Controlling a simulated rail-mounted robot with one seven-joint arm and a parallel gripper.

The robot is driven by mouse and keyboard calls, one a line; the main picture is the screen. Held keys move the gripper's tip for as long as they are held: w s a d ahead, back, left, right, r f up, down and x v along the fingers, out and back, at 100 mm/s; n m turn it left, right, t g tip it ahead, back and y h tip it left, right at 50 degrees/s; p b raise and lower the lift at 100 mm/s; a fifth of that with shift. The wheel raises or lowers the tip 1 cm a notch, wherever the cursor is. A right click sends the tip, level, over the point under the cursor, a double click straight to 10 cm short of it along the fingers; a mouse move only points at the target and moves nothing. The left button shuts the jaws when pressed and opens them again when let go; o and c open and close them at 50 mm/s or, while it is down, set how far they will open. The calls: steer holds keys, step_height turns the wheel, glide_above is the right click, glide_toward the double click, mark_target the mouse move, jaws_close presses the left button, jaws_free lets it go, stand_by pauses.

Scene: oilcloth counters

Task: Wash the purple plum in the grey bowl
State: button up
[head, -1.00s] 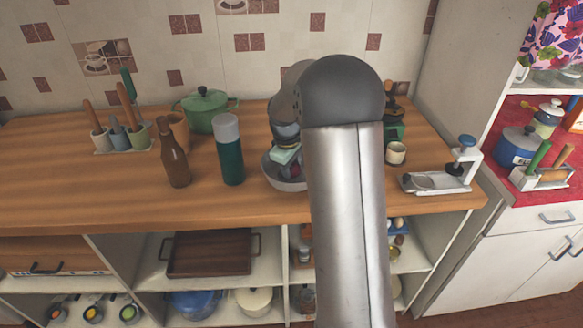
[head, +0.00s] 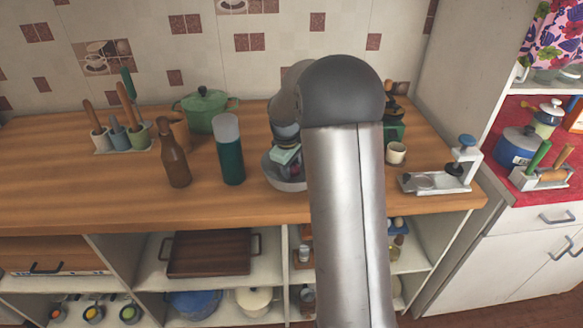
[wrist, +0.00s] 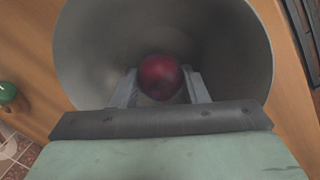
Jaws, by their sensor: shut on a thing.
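In the wrist view the purple plum (wrist: 160,77), dark red-purple and round, sits between the two fingers of my gripper (wrist: 160,85). The gripper is shut on it. The fingers and plum are inside the grey bowl (wrist: 235,45), whose round wall surrounds them. I cannot tell whether the plum touches the bowl's bottom. In the head view the grey bowl (head: 285,184) stands on the wooden counter, partly hidden behind my arm. My gripper (head: 288,172) shows only in small part over the bowl there, and the plum is hard to make out.
On the wooden counter (head: 100,195), a green flask (head: 229,150) and a brown bottle (head: 173,153) stand left of the bowl. A green pot (head: 206,112) is behind. A small cup (head: 396,153) and a white press (head: 445,175) stand to the right. The front left counter is clear.

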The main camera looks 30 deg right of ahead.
steer(key=shift+r, duration=0.15)
steer(key=shift+r+p, duration=3.1)
steer(key=shift+r, duration=1.25)
steer(key=shift+r+p, duration=1.4)
steer(key=shift+r, duration=0.65)
